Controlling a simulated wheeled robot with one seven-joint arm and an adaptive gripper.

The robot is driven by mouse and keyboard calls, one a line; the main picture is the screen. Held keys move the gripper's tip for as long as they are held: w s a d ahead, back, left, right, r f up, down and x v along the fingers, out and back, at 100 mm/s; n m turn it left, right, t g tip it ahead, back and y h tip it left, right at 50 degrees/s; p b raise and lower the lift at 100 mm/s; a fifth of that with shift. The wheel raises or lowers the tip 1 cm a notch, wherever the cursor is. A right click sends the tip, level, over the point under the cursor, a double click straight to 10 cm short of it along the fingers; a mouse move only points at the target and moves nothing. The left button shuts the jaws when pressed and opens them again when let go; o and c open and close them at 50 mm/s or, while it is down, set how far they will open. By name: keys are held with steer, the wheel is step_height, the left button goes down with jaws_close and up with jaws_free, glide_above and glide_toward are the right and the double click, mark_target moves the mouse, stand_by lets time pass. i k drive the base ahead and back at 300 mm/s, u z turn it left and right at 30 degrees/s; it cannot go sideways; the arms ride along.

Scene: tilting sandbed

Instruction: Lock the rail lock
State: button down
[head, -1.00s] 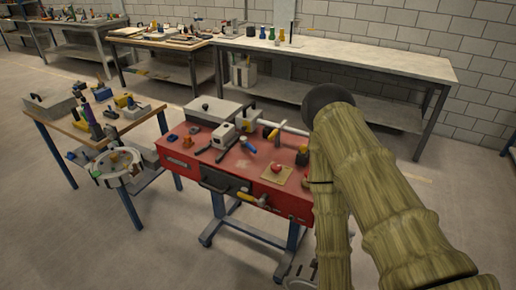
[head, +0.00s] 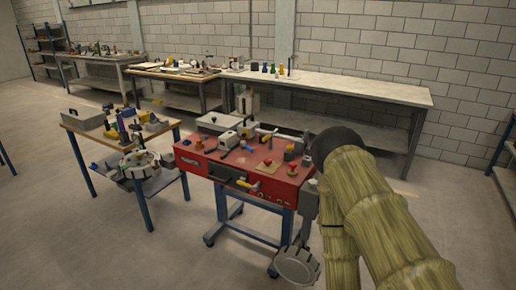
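The red bench (head: 200,166) stands in the middle of the head view, on a blue-legged stand. A lever with a yellow grip (head: 246,185) sticks out at its front face, beside a dark handle (head: 228,180). I cannot tell which part is the rail lock; no label is readable. A light rail or bar lies along the back of the bench top, partly hidden behind my arm.
A grey disc (head: 297,267) hangs low at the bench's right side. A small table (head: 92,133) with tools stands to the left. A long workbench (head: 330,91) runs along the back wall. Open floor lies in front and at the left.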

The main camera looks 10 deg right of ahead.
mark_target(243, 143)
steer(key=z, duration=0.65)
steer(key=i, duration=1.3)
steer(key=u, duration=0.6)
